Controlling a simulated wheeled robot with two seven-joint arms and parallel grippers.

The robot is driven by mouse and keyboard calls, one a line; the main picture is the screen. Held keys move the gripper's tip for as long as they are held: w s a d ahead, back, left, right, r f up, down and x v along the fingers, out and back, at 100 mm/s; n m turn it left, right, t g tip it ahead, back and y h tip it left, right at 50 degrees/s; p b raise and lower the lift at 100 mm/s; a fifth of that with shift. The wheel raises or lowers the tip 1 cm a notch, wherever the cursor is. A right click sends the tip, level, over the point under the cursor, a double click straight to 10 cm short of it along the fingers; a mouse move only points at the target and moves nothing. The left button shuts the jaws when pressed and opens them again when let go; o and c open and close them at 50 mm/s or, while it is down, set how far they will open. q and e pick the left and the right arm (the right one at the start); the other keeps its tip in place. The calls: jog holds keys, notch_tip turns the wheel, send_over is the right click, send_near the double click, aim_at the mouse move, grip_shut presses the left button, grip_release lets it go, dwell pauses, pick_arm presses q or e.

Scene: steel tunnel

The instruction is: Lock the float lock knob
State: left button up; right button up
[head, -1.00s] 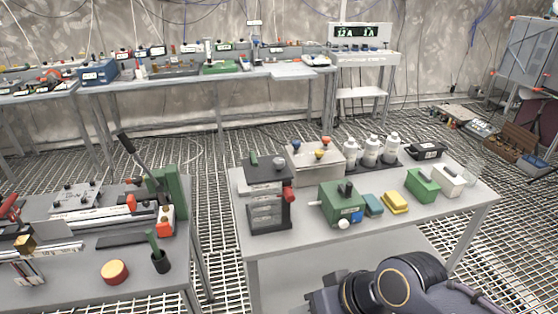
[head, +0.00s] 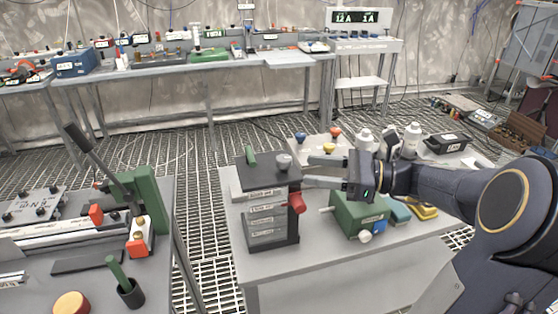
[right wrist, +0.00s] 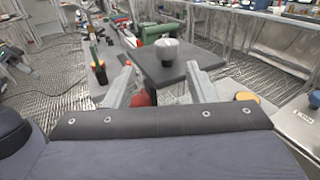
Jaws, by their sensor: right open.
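A dark block-shaped device (head: 266,210) with labelled grey faces stands at the left of the near table. No readable label shows which is the float lock knob. My right gripper (head: 309,171) is open and empty, just right of the grey knob and above the red one. In the right wrist view the grey knob (right wrist: 168,49) lies ahead, between the finger directions; the red knob is partly hidden. My left gripper is not in view.
A green box (head: 350,217), a yellow block (head: 423,212) and white bottles (head: 412,139) stand beside and behind my right arm. A left bench (head: 190,290) holds a lever and a green fixture. The table front (head: 340,260) is clear.

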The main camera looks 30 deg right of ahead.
aim_at(284, 162)
jog(key=shift+m+t, duration=0.3)
jog(key=x, duration=0.7)
jog(key=shift+w+r, duration=0.1)
jog(key=shift+w, duration=0.45)
jog(key=c, duration=1)
jog(key=shift+o, duration=0.3)
